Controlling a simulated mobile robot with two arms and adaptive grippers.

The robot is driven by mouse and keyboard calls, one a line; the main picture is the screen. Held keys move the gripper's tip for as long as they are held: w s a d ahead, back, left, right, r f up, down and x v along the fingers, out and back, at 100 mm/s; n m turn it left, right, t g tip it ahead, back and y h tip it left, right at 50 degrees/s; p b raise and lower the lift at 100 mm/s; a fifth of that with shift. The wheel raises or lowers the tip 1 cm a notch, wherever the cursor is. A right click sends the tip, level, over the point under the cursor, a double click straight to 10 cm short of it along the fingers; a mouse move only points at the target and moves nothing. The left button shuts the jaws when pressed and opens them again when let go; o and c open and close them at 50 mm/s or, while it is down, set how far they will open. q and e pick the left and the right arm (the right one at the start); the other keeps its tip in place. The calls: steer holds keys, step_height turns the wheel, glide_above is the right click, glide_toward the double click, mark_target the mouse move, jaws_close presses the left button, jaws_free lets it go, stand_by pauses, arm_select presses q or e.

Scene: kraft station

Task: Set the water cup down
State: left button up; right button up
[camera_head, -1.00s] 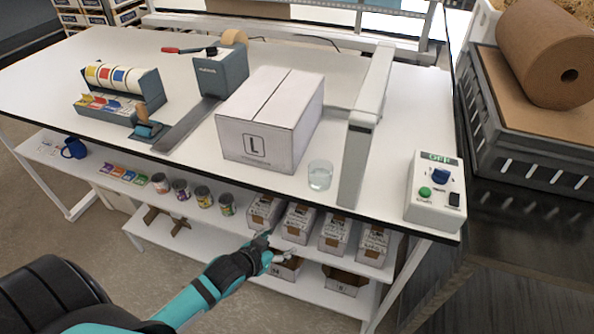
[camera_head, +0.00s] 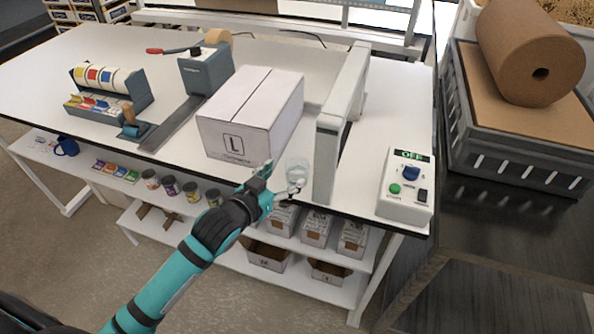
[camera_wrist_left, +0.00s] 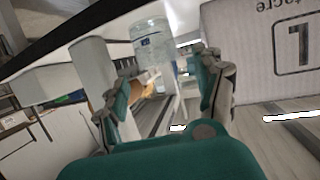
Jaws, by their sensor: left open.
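The clear water cup (camera_head: 298,172), with a little water in it, stands upright on the white worktable near its front edge, between the carton and the grey upright. My left gripper (camera_head: 279,180) reaches in from the front, open, with its fingertips close to the cup's left and front side. I cannot tell if they touch it. In the left wrist view the two fingers of the left gripper (camera_wrist_left: 160,90) are spread apart. A clear cylindrical shape with a blue mark (camera_wrist_left: 152,45) shows between them; I cannot tell whether the cup is part of it. My right gripper is not in view.
A white carton (camera_head: 249,117) marked L stands just behind the cup. A grey upright frame (camera_head: 327,160) is close to its right. A control box (camera_head: 406,187) sits farther right, with bare tabletop between. A lower shelf holds cans and small boxes (camera_head: 317,227).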

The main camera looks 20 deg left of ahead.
mark_target(302, 161)
arm_select(q)
steer(key=shift+x, duration=1.05)
steer(key=x, duration=0.1)
steer(key=p+x, duration=0.1)
steer(key=x, duration=0.1)
steer(key=p+x, duration=0.1)
steer(key=shift+w+d+r, duration=0.2)
steer(key=shift+d, duration=0.05)
steer(key=shift+w+f, duration=0.2)
steer(key=shift+w, duration=0.1)
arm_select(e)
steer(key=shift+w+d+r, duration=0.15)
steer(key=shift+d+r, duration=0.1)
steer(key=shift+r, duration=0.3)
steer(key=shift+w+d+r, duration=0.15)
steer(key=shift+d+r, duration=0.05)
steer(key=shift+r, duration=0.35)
arm_select(q)
steer(key=shift+s, duration=0.1)
steer(key=shift+c, duration=0.3)
steer(key=c, duration=1.1)
steer(key=shift+o, duration=0.2)
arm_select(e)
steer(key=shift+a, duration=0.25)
arm_select(q)
steer(key=shift+r, duration=0.15)
